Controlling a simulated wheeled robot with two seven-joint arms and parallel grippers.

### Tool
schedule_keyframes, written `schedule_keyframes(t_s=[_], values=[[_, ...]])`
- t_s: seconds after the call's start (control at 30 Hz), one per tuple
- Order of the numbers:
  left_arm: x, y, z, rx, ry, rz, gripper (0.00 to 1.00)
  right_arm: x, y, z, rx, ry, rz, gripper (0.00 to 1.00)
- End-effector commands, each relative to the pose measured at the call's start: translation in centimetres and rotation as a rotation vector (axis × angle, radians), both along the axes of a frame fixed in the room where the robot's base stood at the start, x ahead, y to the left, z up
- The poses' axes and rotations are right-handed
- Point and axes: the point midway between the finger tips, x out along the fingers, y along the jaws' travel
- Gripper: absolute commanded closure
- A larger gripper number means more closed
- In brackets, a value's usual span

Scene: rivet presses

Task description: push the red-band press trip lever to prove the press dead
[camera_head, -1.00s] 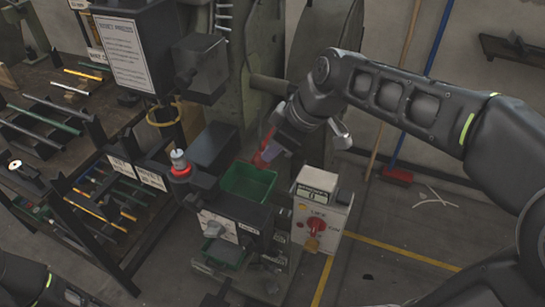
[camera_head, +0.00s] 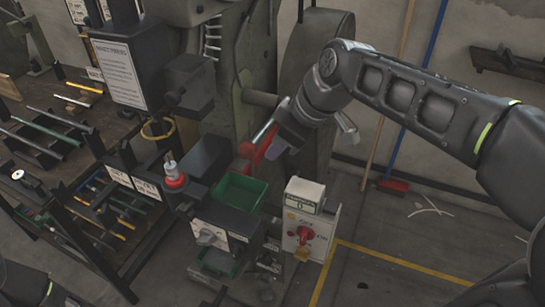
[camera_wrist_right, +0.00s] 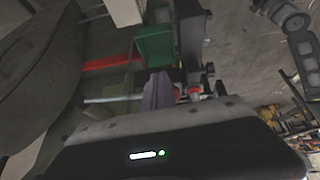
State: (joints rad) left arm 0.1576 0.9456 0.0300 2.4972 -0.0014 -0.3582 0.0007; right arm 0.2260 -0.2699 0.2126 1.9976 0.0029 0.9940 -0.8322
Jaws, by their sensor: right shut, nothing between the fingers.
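The red trip lever (camera_head: 248,151) sticks out from the press beside the green tray (camera_head: 241,190), with a pale metal rod (camera_head: 264,131) next to it. The wrist view shows a red bar (camera_wrist_right: 112,64) and a pale rod (camera_wrist_right: 112,99) left of the fingers. My right gripper (camera_head: 277,149) is shut and empty, right beside the lever; its purple-grey fingers (camera_wrist_right: 157,92) point toward the tray side. I cannot tell whether they touch the lever. A red band (camera_head: 176,182) rings a small post on the press. My left gripper is not in view; only part of the left arm shows.
A control box (camera_head: 307,215) with a red rotary switch (camera_head: 304,233) stands right of the tray. A sign (camera_head: 118,75) and a rack of rods (camera_head: 100,215) are at left. A broom (camera_head: 392,186) leans at the back wall. Open floor lies at right.

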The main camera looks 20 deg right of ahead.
Motion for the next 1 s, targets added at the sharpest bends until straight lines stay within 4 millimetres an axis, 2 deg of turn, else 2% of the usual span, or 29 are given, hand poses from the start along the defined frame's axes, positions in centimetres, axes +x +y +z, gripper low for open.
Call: schedule_keyframes(t_s=[0.2, 0.4, 1.0], values=[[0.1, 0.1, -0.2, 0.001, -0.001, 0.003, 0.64, -1.6, -1.3, 4.2, 0.001, -0.005, 0.001, 1.0], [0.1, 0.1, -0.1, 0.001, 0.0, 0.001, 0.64, -2.5, -2.0, 6.3, 0.002, -0.005, 0.002, 1.0], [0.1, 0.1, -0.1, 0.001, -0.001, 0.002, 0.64, -2.7, -2.1, 6.7, 0.001, -0.004, 0.002, 1.0]])
